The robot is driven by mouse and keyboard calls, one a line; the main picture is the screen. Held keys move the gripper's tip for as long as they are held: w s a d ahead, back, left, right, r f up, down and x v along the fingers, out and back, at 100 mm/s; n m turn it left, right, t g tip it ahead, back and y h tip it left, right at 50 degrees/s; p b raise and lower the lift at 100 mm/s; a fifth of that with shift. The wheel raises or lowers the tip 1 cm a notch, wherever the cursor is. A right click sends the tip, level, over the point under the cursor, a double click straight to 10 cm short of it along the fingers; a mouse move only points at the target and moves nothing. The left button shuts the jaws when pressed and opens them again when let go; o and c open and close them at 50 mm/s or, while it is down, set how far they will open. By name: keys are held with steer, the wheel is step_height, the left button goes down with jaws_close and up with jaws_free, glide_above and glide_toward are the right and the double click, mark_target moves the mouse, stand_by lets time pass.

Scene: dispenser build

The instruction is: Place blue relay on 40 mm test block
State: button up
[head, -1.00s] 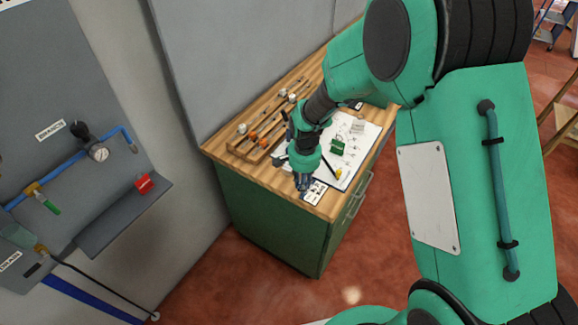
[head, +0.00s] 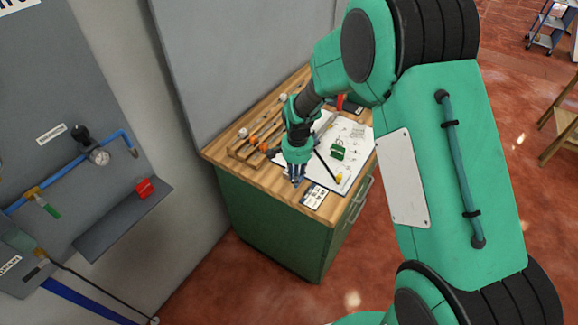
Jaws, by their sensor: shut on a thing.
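My gripper (head: 295,176) points down over the front left part of the wooden bench top, left of the white sheet. It is shut on a small bluish thing, which looks like the blue relay; the fingers hide most of it. A small green block (head: 337,151) stands on the white sheet, to the right of my gripper and apart from it. I cannot read a size on it, so I cannot tell if it is the 40 mm test block.
The white sheet (head: 348,133) bears drawings and a small yellow thing (head: 338,177). A card with dark marks (head: 314,197) lies near the bench's front edge. A wooden rack (head: 244,150) with rods and orange parts lies along the wall side. A grey wall stands behind.

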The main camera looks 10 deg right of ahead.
steer(key=w, duration=0.9)
steer(key=shift+w+a+f, duration=0.1)
steer(key=shift+a+f, duration=0.15)
steer(key=shift+f, duration=0.15)
steer(key=shift+w, duration=0.25)
steer(key=shift+w+f, duration=0.2)
steer(key=shift+f, duration=1.65)
steer(key=o, duration=1)
steer(key=shift+f, duration=0.1)
